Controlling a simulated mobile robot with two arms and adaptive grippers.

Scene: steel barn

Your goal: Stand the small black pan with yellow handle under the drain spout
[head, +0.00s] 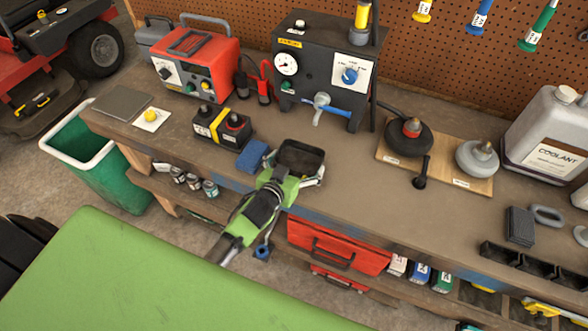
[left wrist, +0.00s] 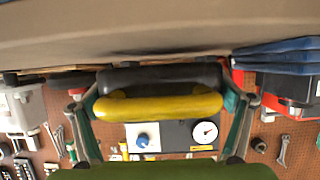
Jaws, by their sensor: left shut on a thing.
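The small black pan (head: 300,158) is at the bench's front edge, in front of the dark machine (head: 327,68). My left gripper (head: 294,176) is shut on the pan, a finger on each side. In the left wrist view the pan's dark body (left wrist: 160,78) and yellow handle (left wrist: 160,106) lie between the fingers (left wrist: 162,102). In the head view my gripper hides the handle. The drain spout (head: 320,108), with a blue lever, sticks out low on the machine's front, behind the pan and apart from it. I cannot tell whether the pan touches the bench. My right gripper is not in view.
A blue sponge-like block (head: 253,157) and a black battery (head: 222,127) stand left of the pan. A wooden board (head: 446,177) with two round tools lies to the right. Bare bench top shows between the pan and the spout.

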